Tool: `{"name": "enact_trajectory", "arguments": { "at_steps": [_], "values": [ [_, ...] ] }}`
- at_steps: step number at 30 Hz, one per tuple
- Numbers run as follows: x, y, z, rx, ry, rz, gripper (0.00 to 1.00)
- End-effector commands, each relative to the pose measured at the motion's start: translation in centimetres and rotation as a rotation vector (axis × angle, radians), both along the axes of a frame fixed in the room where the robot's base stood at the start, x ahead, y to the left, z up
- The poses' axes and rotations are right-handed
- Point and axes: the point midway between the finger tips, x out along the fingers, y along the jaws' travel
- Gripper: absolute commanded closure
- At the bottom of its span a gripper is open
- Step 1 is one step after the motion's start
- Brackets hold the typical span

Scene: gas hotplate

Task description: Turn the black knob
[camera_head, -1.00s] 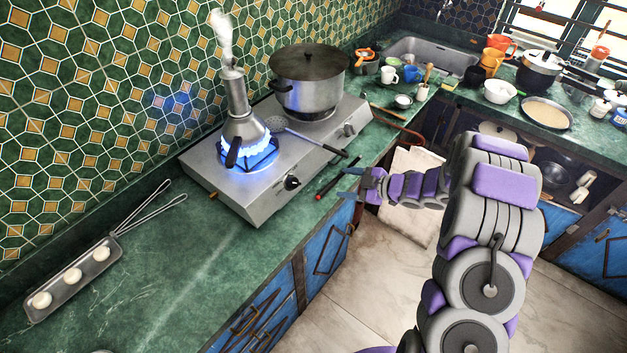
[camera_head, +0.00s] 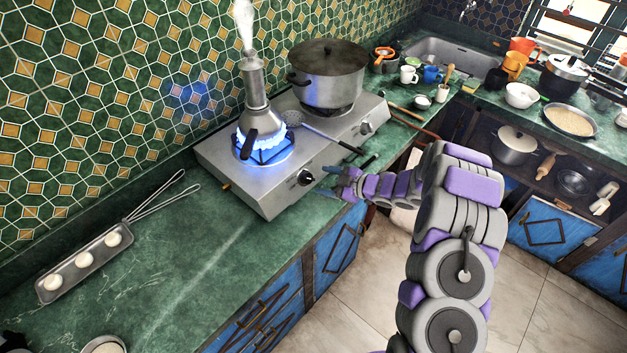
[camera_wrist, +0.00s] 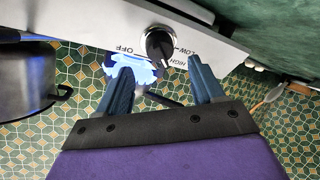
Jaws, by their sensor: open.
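The black knob (camera_head: 305,177) is on the front panel of the silver gas hotplate (camera_head: 240,190), below the lit burner. In the wrist view the knob (camera_wrist: 158,43) lies just beyond and between my fingertips, with OFF, HIGH and LOW lettering around it, seen upside down. My gripper (camera_wrist: 158,62) has its two blue fingers spread apart and empty. In the head view my gripper (camera_head: 327,180) is just right of the knob. I see no contact between fingers and knob. A second knob (camera_head: 367,127) is farther along the same panel.
A steaming metal kettle (camera_head: 255,100) stands over the blue flame (camera_head: 262,145). A large lidded pot (camera_head: 330,80) is on the rear burner. A skimmer (camera_head: 315,132) lies across the hotplate. A tray with white pieces (camera_head: 75,275) lies on the left counter.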

Motion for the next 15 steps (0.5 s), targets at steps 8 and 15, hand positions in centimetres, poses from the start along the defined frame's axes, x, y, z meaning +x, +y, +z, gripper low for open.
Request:
{"name": "enact_trajectory", "arguments": {
  "at_steps": [8,15],
  "values": [
    [1.5,3.6,-1.5,0.002,0.002,0.003,0.33],
    [2.1,4.5,-1.8,0.002,0.000,0.000,0.33]
  ]
}}
